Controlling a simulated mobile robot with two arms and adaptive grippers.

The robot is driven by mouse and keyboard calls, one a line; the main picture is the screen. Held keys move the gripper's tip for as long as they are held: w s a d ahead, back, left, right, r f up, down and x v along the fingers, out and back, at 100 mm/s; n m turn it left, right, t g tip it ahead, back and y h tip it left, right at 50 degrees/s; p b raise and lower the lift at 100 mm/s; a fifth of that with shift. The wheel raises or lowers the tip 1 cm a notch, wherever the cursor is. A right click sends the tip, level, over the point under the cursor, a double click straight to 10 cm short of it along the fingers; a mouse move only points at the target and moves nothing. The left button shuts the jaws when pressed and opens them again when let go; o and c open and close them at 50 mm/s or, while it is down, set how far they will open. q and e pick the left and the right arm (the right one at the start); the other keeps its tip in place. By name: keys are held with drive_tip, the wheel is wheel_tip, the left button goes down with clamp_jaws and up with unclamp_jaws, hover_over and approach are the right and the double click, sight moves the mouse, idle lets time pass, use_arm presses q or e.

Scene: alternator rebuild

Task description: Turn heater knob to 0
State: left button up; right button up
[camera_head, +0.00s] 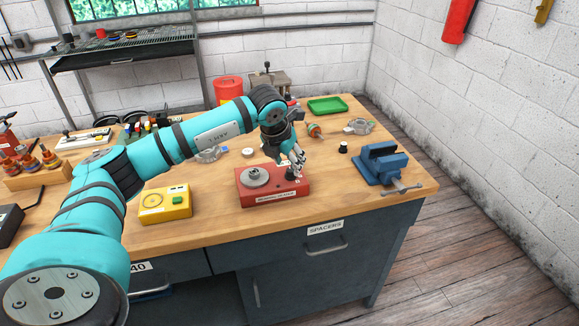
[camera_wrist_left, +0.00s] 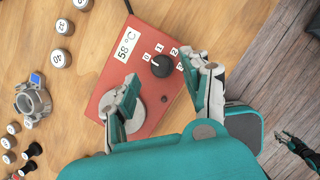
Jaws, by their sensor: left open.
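The red heater box (camera_head: 262,196) stands near the front edge of the bench, with a round metal plate (camera_head: 254,177) on top. In the left wrist view, the heater (camera_wrist_left: 112,76) shows a "58 °C" display and a black knob (camera_wrist_left: 162,66) with marks 0, 1, 2 and 3 around it. Where the knob points is too small to tell surely. My left gripper (camera_head: 298,166) is open above the knob. In the left wrist view its fingers (camera_wrist_left: 162,72) are spread on either side of the knob; contact cannot be told. My right gripper (camera_wrist_left: 293,145) shows small at the lower right, its opening unclear.
A yellow box (camera_head: 165,204) sits left of the heater and a blue vise (camera_head: 383,164) to its right. A green tray (camera_head: 328,106) and a red canister (camera_head: 228,91) stand farther back. Several numbered round weights (camera_wrist_left: 57,60) lie beyond the heater's display end. Bare wood separates these.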

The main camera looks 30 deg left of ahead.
use_arm(q)
drive_tip(key=v, duration=0.8)
drive_tip(key=shift+r, duration=0.3)
drive_tip(key=shift+s, duration=0.1)
